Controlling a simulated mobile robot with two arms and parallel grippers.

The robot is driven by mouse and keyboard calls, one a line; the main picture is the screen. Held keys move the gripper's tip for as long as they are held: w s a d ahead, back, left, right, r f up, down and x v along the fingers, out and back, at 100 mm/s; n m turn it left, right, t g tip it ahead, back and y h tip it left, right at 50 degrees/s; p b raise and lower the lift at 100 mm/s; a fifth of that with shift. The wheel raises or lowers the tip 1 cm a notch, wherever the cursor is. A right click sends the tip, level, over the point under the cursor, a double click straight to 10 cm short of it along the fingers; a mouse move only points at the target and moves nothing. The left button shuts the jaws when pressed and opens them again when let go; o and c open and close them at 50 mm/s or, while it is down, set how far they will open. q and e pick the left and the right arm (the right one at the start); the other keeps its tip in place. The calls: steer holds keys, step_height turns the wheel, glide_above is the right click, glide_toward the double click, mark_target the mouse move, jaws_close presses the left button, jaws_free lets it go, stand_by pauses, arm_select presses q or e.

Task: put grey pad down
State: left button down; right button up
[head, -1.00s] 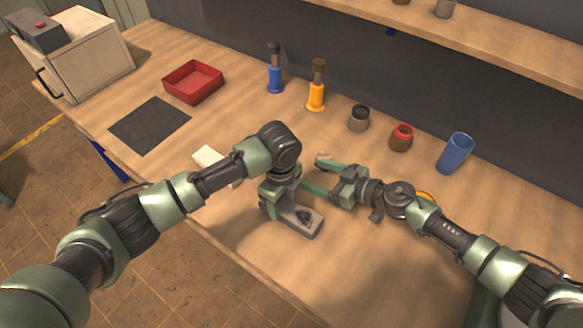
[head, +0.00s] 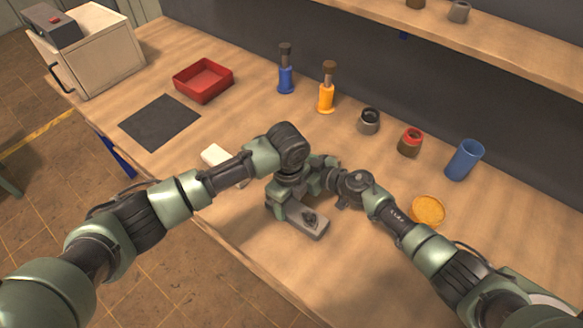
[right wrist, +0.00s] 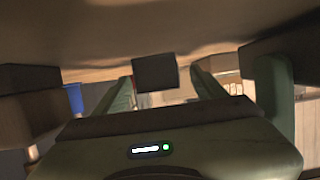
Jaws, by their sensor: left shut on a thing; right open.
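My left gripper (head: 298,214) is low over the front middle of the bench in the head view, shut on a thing. My right gripper (head: 318,172) is open, just behind and right of the left one, partly hidden by the left wrist. In the right wrist view, a small dark grey block, likely the grey pad (right wrist: 155,72), shows between the two spread green fingers. It looks apart from both fingers. I cannot tell whether it touches the bench.
A dark mat (head: 160,121) and red tray (head: 203,81) lie left. A white block (head: 215,155) is beside my left forearm.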

steer(key=shift+d, duration=0.1)
jaws_close()
steer(key=shift+r, duration=0.65)
steer(key=s+d, duration=0.2)
steer(key=d, duration=0.1)
steer(key=shift+s+d, duration=0.3)
step_height(320, 180, up, 14)
steer(key=shift+a, duration=0.2)
